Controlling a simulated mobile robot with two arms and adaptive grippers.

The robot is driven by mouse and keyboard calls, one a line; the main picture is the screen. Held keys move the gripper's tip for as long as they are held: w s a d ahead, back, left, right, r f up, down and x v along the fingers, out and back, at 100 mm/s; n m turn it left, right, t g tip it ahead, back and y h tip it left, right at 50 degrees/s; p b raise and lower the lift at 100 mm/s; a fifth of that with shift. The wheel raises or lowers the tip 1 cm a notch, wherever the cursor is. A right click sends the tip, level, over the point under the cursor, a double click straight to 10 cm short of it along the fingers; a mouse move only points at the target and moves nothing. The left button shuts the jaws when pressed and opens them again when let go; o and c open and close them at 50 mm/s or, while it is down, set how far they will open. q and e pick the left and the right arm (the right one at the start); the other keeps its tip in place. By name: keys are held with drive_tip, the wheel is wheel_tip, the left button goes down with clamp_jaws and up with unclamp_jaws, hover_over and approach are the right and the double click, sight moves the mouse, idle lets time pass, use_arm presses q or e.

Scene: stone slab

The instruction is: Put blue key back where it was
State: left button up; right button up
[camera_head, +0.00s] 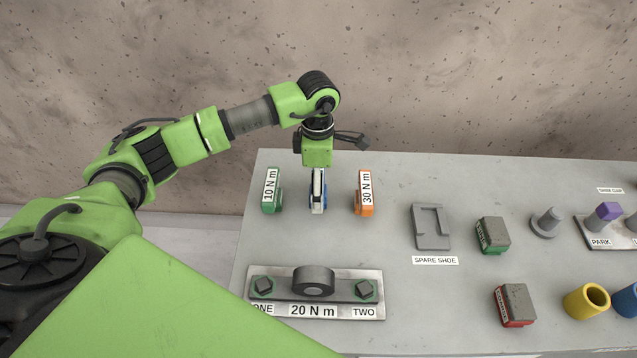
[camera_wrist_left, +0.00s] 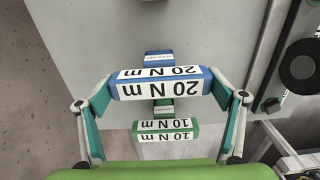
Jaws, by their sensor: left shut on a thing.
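The blue key (camera_wrist_left: 158,84), marked 20 N m, sits between the two fingers of my left gripper (camera_wrist_left: 162,88), which is shut on it. In the head view the blue key (camera_head: 317,203) shows under my left gripper (camera_head: 318,188), in the row between the green 10 N m key (camera_head: 268,193) and the orange 30 N m key (camera_head: 365,193). The green key (camera_wrist_left: 166,131) also shows in the wrist view. A small blue part (camera_wrist_left: 159,57) shows behind the blue key. I cannot tell whether the key rests on the slab. My right gripper is out of view.
A metal plate (camera_head: 335,308) marked 20 N m, with two nuts and a round boss, lies at the front. A grey spare shoe (camera_head: 430,228), green block (camera_head: 493,235) and red block (camera_head: 515,305) stand to the right. Yellow (camera_head: 585,302) and blue cups stand at far right.

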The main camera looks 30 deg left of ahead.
use_arm(q)
drive_tip(key=shift+f, duration=0.75)
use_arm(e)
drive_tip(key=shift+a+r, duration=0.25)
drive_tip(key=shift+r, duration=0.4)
use_arm(q)
drive_tip(key=shift+f, duration=0.15)
drive_tip(key=o, duration=2)
drive_tip(key=shift+c, duration=0.2)
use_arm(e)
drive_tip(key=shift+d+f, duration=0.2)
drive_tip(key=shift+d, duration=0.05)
